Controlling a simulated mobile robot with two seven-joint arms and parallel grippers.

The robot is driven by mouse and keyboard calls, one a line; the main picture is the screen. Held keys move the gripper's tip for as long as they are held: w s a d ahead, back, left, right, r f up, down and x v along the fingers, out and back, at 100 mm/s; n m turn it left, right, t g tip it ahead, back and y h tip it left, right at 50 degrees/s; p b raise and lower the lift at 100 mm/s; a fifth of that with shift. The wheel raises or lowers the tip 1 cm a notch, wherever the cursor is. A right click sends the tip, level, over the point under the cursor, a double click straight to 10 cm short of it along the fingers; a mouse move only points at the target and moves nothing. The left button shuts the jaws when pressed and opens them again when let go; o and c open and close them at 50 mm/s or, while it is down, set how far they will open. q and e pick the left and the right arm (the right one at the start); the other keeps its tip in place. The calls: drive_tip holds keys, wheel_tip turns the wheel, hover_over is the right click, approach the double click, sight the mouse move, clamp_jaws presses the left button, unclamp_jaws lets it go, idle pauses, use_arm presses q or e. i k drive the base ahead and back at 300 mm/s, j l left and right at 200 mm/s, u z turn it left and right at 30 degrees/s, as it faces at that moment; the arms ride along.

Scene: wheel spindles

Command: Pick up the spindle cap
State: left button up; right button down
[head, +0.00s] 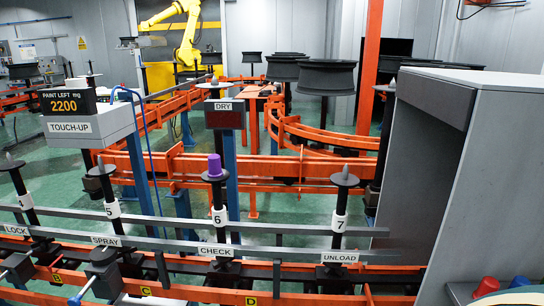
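A purple cap (215,165) sits upright on top of the black spindle numbered 6 (219,216), above the CHECK label (215,250). Neither of my grippers is in view.
Spindles 5 (112,209) and 7 (339,221) flank spindle 6 and have no purple cap. A grey booth (445,150) stands at right. A TOUCH-UP box (70,127) stands at left. Orange rails lie behind.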

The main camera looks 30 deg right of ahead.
sight(214, 164)
drive_tip(key=i+l+z, duration=0.55)
drive_tip(key=z, duration=0.15)
drive_tip(key=i+l+z, duration=0.1)
drive_tip(key=i+z, duration=0.25)
drive_tip(key=i+l, duration=0.25)
drive_tip(key=l, duration=0.1)
